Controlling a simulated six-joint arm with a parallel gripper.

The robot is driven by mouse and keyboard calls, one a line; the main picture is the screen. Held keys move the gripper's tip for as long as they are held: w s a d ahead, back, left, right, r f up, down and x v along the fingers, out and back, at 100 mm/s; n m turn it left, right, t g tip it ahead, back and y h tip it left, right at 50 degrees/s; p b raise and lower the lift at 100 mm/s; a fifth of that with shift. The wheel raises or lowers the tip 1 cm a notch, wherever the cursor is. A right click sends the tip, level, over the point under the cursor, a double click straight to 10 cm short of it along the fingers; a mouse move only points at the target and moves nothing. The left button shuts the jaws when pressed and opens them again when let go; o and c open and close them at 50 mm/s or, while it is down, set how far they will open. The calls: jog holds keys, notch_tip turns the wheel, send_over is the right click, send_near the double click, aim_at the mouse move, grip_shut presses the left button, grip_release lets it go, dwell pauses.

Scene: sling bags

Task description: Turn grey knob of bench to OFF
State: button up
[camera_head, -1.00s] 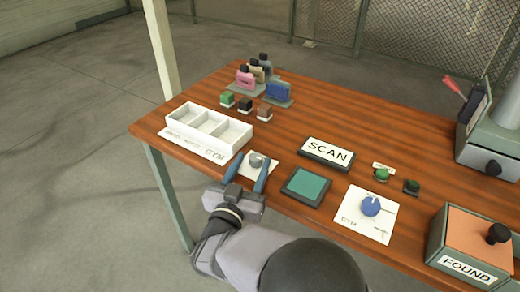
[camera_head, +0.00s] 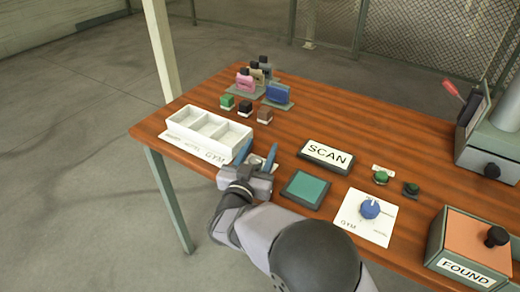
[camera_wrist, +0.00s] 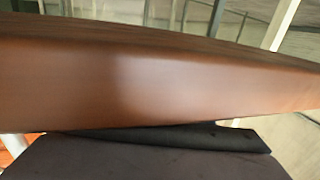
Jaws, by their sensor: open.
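My gripper (camera_head: 257,156) is open at the front edge of the wooden bench (camera_head: 330,123), its two blue-grey fingers pointing toward the bench's far side. A white plate (camera_head: 258,162) shows a little between and around the fingers. The grey knob on that plate is mostly hidden by my gripper in the head view, so its pointing direction cannot be read. I cannot tell whether the fingers touch the knob. The wrist view is filled by the brown bench edge (camera_wrist: 150,85) close up, and the knob does not show there.
A white compartment tray (camera_head: 209,130) stands left of my gripper. A teal pad (camera_head: 306,187), a SCAN sign (camera_head: 326,157) and a blue knob (camera_head: 370,208) on a white plate are to the right. Small bags (camera_head: 262,82) stand at the back; a FOUND box (camera_head: 471,245) is far right.

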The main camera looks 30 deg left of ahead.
aim_at(256, 163)
jog(key=c, duration=1.1)
jog(key=shift+o, duration=0.2)
jog(key=shift+a+n+g+y+b, duration=0.25)
jog(key=shift+n+g+y+b, duration=0.15)
jog(key=shift+n+y, duration=0.5)
jog(key=shift+s+y, duration=0.1)
jog(key=shift+y, duration=0.2)
jog(key=o, duration=1.1)
jog(key=shift+c, duration=0.2)
jog(key=shift+v, duration=3.7)
